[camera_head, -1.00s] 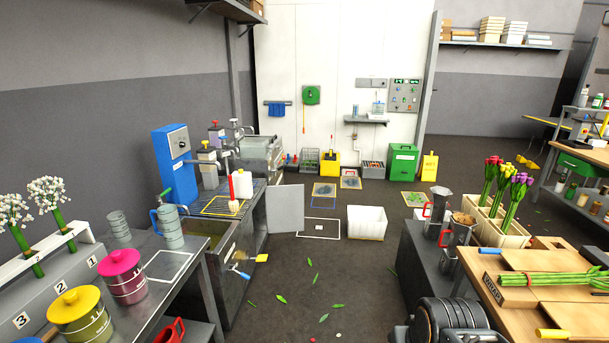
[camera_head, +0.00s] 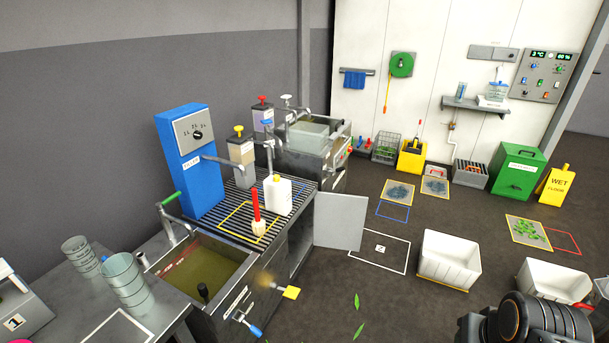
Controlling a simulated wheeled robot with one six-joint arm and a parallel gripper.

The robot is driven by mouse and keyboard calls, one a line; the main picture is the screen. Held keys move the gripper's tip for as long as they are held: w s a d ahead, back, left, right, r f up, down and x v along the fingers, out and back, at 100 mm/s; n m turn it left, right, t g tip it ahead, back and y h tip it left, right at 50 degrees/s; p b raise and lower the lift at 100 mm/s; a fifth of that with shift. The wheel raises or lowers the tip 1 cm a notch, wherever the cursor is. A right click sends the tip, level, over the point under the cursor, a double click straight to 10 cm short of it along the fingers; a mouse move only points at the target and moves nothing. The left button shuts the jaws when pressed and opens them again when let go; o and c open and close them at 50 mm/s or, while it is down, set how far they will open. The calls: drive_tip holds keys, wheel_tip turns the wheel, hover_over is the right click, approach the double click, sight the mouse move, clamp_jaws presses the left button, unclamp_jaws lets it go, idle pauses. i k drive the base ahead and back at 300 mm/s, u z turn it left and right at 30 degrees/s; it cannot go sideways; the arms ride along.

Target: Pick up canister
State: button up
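The canister (camera_head: 278,195) is a small white container with a yellow cap. It stands upright on the dark slatted rack beside the sink, close behind a red-handled brush (camera_head: 257,214). A yellow outline is marked on the rack near the brush. A black rounded part of my own arm shows at the bottom right. My gripper's fingers are not in view, and nothing of mine touches the canister.
A blue dispenser (camera_head: 190,160) with a spout stands left of the canister, and a grey pump bottle (camera_head: 242,162) behind it. An open cabinet door (camera_head: 340,221) juts out right of the sink (camera_head: 200,275). White bins (camera_head: 449,258) stand on the floor.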

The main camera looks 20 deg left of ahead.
sight(277, 190)
drive_tip(key=i, duration=2.25)
drive_tip(key=u, duration=2.65)
drive_tip(key=i, duration=0.5)
drive_tip(key=u, duration=0.05)
